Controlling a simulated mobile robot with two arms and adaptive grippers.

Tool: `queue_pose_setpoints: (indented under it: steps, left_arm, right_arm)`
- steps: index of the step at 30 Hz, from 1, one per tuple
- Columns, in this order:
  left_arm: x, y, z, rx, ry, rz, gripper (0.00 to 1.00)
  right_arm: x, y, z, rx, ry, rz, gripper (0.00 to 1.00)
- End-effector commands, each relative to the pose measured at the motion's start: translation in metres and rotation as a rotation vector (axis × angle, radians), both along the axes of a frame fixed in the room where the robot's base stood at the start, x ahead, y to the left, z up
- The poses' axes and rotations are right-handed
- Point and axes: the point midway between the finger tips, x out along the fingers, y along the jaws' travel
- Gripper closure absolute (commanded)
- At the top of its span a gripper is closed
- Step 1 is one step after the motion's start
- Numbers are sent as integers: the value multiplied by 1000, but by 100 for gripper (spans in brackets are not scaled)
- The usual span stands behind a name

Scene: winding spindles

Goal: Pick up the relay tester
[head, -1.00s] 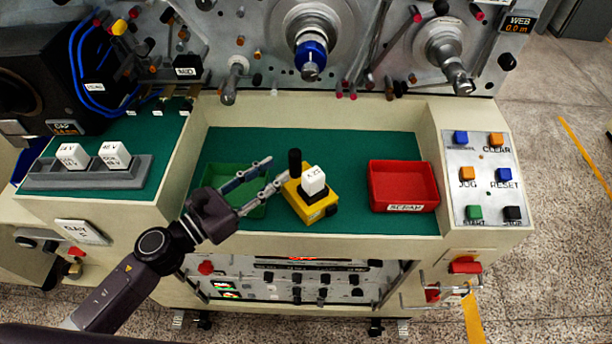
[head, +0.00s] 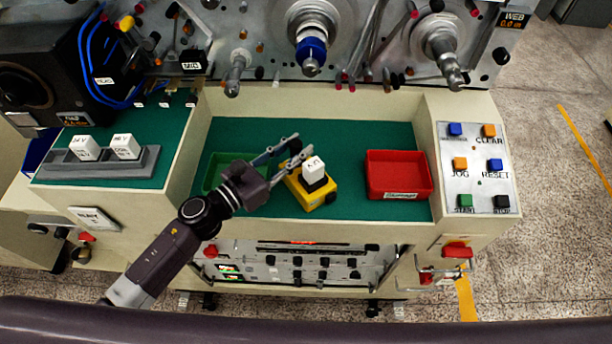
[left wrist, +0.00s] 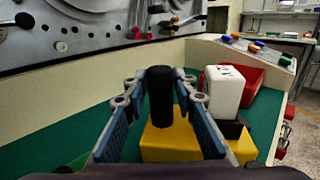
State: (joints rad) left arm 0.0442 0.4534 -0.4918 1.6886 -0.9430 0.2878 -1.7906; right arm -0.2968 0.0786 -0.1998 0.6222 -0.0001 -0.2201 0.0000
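The relay tester is a yellow box (head: 318,197) on the green mat. It has a white block (head: 314,167) in a black socket on top, and a black upright handle. In the left wrist view the yellow box (left wrist: 170,142), the black handle (left wrist: 160,95) and the white block (left wrist: 224,88) show. My left gripper (head: 299,146) is at the handle, with one finger on each side of it. The fingers (left wrist: 161,85) are apart with the handle between them, and I see no firm contact. In the head view the fingers mostly hide the handle. My right gripper is not in view.
A red tray (head: 398,194) stands right of the tester. A green tray (head: 212,172) is partly behind my left gripper. A grey rack (head: 60,169) with two white blocks is at left, and a button panel (head: 477,180) at right. Spindles rise behind.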

Motion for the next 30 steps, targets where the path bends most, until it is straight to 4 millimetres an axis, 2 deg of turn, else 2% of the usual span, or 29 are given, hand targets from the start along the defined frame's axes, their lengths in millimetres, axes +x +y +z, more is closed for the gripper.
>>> queue_pose_setpoints:
  steps: [1,6,22,26,30]
  left_arm:
    - [0,0,0,0,0,0,83]
    - [0,0,0,0,0,0,100]
    - [0,0,4,-2,-2,0,100]
    - [0,0,19,1,-5,-2,100]
    - [1,0,46,4,-9,-4,100]
  right_arm:
    - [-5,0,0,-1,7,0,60]
    - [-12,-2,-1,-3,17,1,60]
    - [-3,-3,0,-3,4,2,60]
    - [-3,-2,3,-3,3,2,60]
    - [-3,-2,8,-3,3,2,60]
